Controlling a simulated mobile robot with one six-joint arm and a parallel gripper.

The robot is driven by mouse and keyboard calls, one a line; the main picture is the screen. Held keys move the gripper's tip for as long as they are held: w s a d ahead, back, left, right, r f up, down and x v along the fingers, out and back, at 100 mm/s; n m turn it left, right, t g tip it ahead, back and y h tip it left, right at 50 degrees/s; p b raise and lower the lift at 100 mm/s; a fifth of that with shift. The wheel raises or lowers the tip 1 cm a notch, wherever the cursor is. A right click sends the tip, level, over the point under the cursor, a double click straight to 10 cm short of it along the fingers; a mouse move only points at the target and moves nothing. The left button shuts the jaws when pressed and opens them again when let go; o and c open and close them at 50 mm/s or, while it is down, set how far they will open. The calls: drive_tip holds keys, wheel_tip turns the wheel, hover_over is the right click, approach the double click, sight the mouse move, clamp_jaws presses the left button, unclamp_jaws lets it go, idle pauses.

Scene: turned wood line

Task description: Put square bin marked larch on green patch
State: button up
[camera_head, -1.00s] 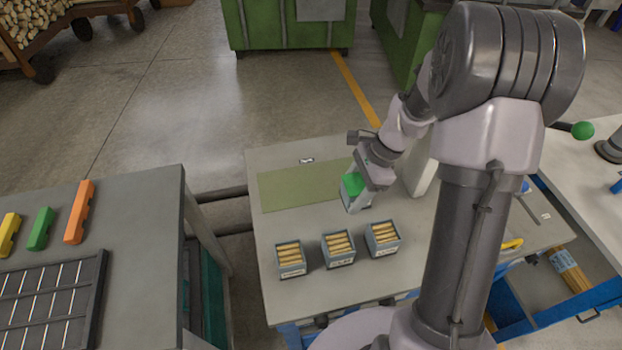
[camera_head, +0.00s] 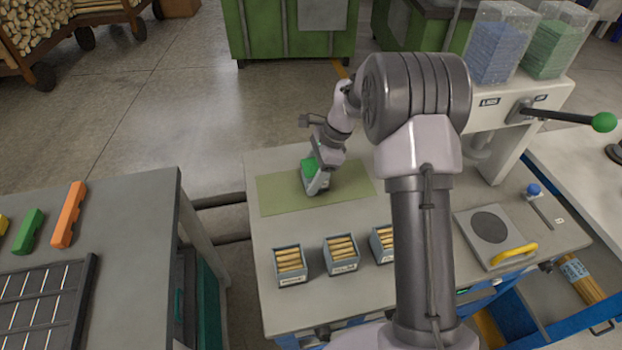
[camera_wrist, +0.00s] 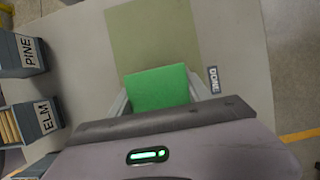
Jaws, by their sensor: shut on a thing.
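In the wrist view the green top (camera_wrist: 157,88) sits between the fingers. The bin's label is hidden, so I cannot read whether it says larch. The green patch (camera_head: 275,197) is a flat olive rectangle at the far side of the table. In the head view the held bin overlaps the middle of the patch; I cannot tell whether it touches it. The patch also shows in the wrist view (camera_wrist: 153,35).
Three grey bins of wooden dowels stand near the front edge: left (camera_head: 290,277), middle (camera_head: 340,266), right (camera_head: 378,245), partly behind my arm. The wrist view shows bins marked PINE (camera_wrist: 28,55) and ELM (camera_wrist: 40,118). A DONE label (camera_wrist: 214,80) lies beside the patch.

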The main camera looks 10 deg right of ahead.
drive_tip(key=shift+f, duration=0.1)
drive_tip(key=o, duration=1.5)
drive_tip(key=p+v, duration=0.5)
drive_tip(key=v, duration=0.7)
drive_tip(key=s+a+r+n+t, duration=0.1)
drive_tip(key=s+a+r+n, duration=0.25)
drive_tip(key=s+r, duration=0.45)
drive_tip(key=s+a+r+n+t+h, duration=0.25)
drive_tip(key=s+r+n, duration=0.25)
drive_tip(key=s+r, duration=0.35)
drive_tip(key=s+n, duration=0.1)
drive_tip(key=s, duration=0.3)
drive_tip(key=s+a+f+n+t, duration=0.1)
drive_tip(key=s+n, duration=0.1)
drive_tip(key=s, duration=0.2)
drive_tip(key=s+f+n+t+b, duration=0.1)
drive_tip(key=s+n, duration=0.1)
drive_tip(key=s, duration=0.3)
drive_tip(key=shift+s+a+f, duration=0.1)
drive_tip(key=shift+a+f, duration=0.05)
drive_tip(key=shift+a, duration=0.25)
